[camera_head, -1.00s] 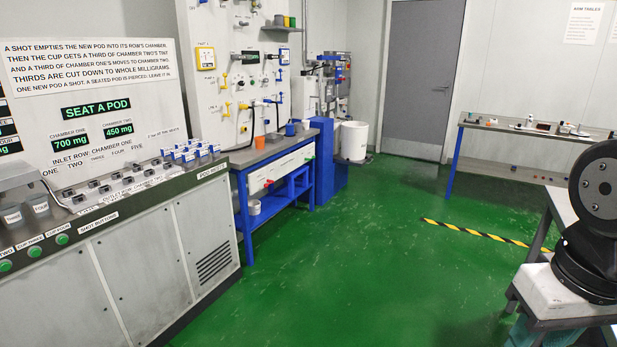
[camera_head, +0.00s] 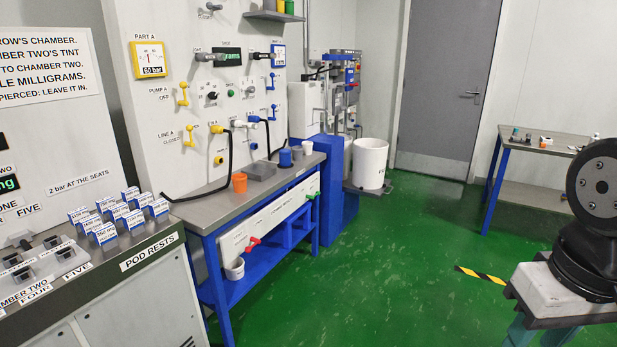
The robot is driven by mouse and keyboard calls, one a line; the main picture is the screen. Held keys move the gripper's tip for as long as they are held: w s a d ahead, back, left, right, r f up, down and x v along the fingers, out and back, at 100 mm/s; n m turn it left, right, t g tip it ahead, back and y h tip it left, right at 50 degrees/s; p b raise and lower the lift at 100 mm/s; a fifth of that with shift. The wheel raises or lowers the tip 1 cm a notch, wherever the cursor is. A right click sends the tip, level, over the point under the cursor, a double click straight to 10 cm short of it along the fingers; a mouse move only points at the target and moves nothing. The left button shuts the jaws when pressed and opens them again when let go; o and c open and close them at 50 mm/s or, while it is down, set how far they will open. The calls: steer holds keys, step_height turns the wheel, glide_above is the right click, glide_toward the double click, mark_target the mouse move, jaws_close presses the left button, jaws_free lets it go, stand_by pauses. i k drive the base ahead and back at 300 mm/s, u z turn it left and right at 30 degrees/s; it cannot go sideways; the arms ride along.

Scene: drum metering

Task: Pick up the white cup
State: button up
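A small white cup (camera_head: 307,147) stands on the grey top of the blue-framed bench (camera_head: 205,205), near its far right end. A blue cup (camera_head: 285,158) is just left of it, and an orange cup (camera_head: 239,182) stands farther left and nearer. The white cup is small in the view, and its inside cannot be made out. A dark part of my arm shows at the right edge, well away from the cups. My gripper is not in view.
A large white bucket (camera_head: 370,162) stands beyond the bench. A black hose hangs to the bench top. Pod boxes (camera_head: 118,218) sit on the left counter. A white container (camera_head: 234,268) is on the bench's lower shelf. Green floor (camera_head: 370,270) before the bench is clear.

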mark_target(307, 145)
steer(key=z, duration=0.1)
steer(key=i, duration=4)
steer(key=z, duration=0.15)
